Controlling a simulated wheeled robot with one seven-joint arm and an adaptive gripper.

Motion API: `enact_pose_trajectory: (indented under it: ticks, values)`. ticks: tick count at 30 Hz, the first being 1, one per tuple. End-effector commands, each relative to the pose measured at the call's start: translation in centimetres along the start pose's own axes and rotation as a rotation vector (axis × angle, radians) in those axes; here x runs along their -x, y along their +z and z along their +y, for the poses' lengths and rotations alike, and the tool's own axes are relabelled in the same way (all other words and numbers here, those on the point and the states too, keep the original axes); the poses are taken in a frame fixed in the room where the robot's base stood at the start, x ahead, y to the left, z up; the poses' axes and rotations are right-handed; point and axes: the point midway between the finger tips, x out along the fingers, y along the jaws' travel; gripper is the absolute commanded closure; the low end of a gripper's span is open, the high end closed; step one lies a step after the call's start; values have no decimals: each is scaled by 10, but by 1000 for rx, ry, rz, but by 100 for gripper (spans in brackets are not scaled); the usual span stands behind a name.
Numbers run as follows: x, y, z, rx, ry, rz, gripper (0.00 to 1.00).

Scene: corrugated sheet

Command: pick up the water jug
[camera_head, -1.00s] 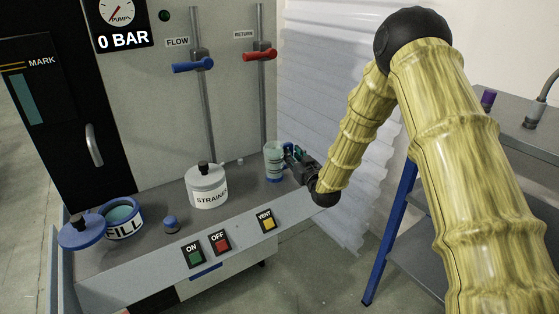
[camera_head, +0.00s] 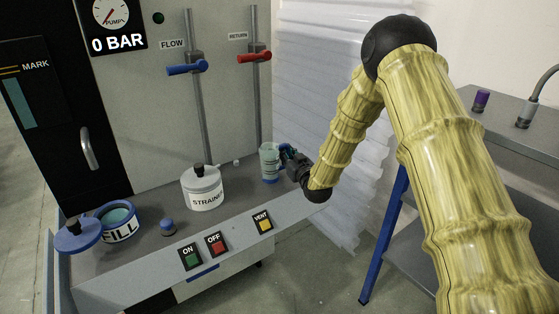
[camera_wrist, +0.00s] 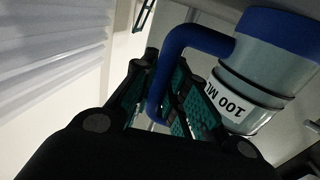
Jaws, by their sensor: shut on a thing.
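The water jug (camera_head: 269,165) is a small clear cup with a blue rim, a blue base band and a blue handle. It is upright at the right end of the grey bench top in the head view; whether its base touches the bench I cannot tell. In the wrist view the jug (camera_wrist: 275,75) appears tilted, with a "100 ML" label. My gripper (camera_head: 288,160) is at the jug's right side. In the wrist view my gripper (camera_wrist: 163,100) has its teal-padded fingers on both sides of the blue handle (camera_wrist: 165,75), shut on it.
The strainer pot (camera_head: 203,188) stands left of the jug, with the open fill port (camera_head: 119,221) further left. Blue (camera_head: 186,68) and red (camera_head: 254,57) valve levers are above. A grey shelf (camera_head: 500,135) stands to the right. A translucent corrugated sheet (camera_head: 315,110) hangs behind my arm.

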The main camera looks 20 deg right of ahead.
Motion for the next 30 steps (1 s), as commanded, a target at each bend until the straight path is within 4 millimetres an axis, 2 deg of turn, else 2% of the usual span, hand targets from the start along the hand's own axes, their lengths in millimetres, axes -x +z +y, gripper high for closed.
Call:
enact_pose_trajectory:
  ticks: [14,26,30]
  values:
    - [0,-10,0,0,0,2,100]
    - [0,-36,0,0,0,3,100]
    - [11,-36,-3,0,0,0,100]
